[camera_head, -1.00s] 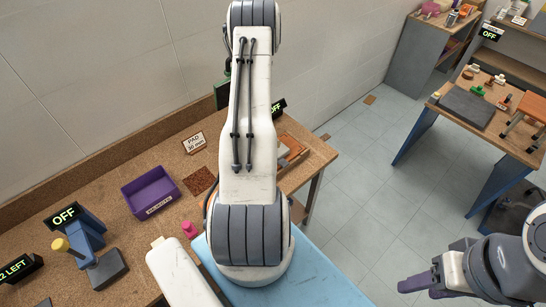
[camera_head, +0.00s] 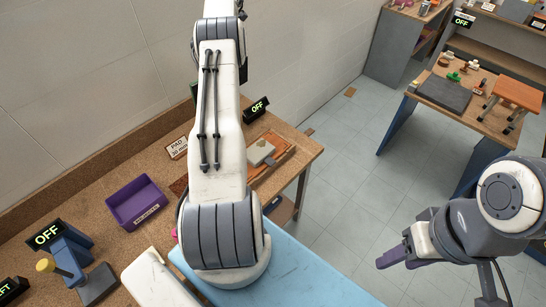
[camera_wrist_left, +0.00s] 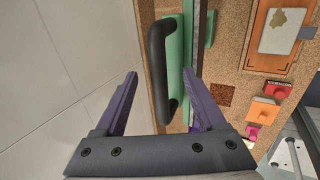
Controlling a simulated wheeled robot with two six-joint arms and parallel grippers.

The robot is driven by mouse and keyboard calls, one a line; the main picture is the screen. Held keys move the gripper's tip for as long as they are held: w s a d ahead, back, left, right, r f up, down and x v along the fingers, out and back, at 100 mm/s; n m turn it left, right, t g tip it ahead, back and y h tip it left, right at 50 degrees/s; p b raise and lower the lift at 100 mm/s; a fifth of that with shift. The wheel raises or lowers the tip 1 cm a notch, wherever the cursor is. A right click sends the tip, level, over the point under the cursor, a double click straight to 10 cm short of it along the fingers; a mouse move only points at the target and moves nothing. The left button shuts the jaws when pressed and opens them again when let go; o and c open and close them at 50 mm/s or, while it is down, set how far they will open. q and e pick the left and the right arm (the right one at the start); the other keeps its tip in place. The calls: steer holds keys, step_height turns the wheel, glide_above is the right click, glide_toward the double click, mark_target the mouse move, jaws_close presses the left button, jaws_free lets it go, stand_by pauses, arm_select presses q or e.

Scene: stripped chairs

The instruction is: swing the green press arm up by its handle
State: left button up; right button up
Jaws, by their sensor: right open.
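The green press arm (camera_wrist_left: 178,62) stands in the left wrist view, with a black D-shaped handle (camera_wrist_left: 156,65) on its left side. My left gripper (camera_wrist_left: 162,78) is open, its purple fingers on either side of the handle's lower part in the picture. I cannot tell whether they touch it. My right gripper (camera_head: 393,251) is open and empty over the floor at the right.
On the brown bench stand a purple bin (camera_head: 138,203), a blue press-like device (camera_head: 68,250) with a yellow knob, a PAD sign (camera_head: 177,148) and a wooden board (camera_head: 272,158) with a pale pad. A second table (camera_head: 468,108) stands at the right.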

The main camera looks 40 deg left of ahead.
arm_select(q)
steer(key=v, duration=0.6)
stand_by(0.4)
stand_by(0.4)
